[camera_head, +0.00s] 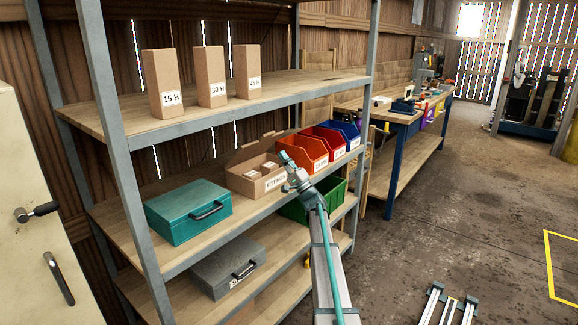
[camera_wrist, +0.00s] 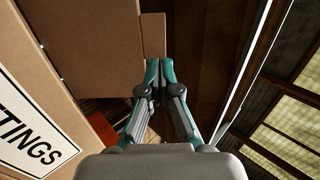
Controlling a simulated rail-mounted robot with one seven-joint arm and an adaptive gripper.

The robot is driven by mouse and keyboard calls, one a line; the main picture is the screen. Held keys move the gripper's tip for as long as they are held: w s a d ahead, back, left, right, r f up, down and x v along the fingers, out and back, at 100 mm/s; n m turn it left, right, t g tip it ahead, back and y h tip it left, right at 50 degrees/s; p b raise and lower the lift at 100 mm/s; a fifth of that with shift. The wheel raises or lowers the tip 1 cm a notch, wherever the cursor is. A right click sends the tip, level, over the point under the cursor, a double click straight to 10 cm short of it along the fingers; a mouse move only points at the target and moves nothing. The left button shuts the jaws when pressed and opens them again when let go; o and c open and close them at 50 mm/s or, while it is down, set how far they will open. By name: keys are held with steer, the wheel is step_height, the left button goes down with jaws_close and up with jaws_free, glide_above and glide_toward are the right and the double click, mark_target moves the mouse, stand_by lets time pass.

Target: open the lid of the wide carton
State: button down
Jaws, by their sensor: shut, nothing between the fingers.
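The wide carton (camera_head: 243,186) is a brown cardboard box on the middle shelf, between the teal case and the orange bin.
A teal case (camera_head: 185,215) stands left of the carton. Orange bins (camera_head: 305,152) and a blue bin (camera_head: 346,132) stand to its right. Tall cartons (camera_head: 210,80) stand on the shelf above. A grey case (camera_head: 225,270) and a green bin (camera_head: 330,195) are lower. The floor at right is mostly clear.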

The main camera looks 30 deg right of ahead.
mark_target(269, 136)
steer(key=p+x, duration=0.1)
steer(key=x, duration=0.6)
steer(key=shift+w+a+r, duration=0.1)
steer(key=shift+w+r, duration=0.05)
steer(key=shift+w, duration=0.05)
